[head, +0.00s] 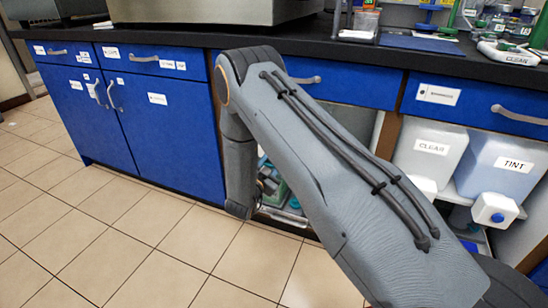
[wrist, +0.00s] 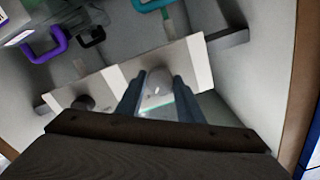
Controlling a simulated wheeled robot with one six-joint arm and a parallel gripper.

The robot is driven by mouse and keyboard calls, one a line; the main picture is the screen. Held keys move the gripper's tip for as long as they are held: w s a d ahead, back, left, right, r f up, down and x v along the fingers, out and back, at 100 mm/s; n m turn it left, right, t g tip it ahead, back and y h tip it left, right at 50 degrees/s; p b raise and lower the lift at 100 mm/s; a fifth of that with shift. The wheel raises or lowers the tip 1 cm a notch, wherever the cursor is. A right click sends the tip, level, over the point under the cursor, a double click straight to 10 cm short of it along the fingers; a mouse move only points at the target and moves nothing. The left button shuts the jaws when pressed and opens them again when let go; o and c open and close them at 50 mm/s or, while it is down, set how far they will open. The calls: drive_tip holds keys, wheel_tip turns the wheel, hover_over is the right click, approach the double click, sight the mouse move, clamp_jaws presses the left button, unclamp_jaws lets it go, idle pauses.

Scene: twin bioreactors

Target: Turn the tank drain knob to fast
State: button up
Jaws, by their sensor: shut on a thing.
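In the wrist view my gripper (wrist: 159,82) has its two blue-grey fingers shut on a pale grey rounded knob (wrist: 157,88). The knob sits in front of a white panel (wrist: 118,82) that runs at a slant across the view. A second, dark round knob (wrist: 84,103) is on the panel to the left and is not touched. I cannot read any fast or slow marks. In the head view my arm hides the knob, and my gripper is mostly hidden in the open bay under the counter.
A CLEAR tank (head: 430,150) and a TINT tank (head: 503,165) stand on the right under the black counter (head: 405,57). Blue cabinet doors (head: 160,115) are on the left. In the wrist view a purple handle (wrist: 47,47) is at upper left. The tiled floor at left is clear.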

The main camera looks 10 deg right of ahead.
drive_tip(key=shift+m, duration=0.6)
drive_tip(key=o, duration=1.1)
drive_tip(key=shift+p+v, duration=1.3)
drive_tip(key=shift+v, duration=2.65)
drive_tip(key=shift+a, duration=0.1)
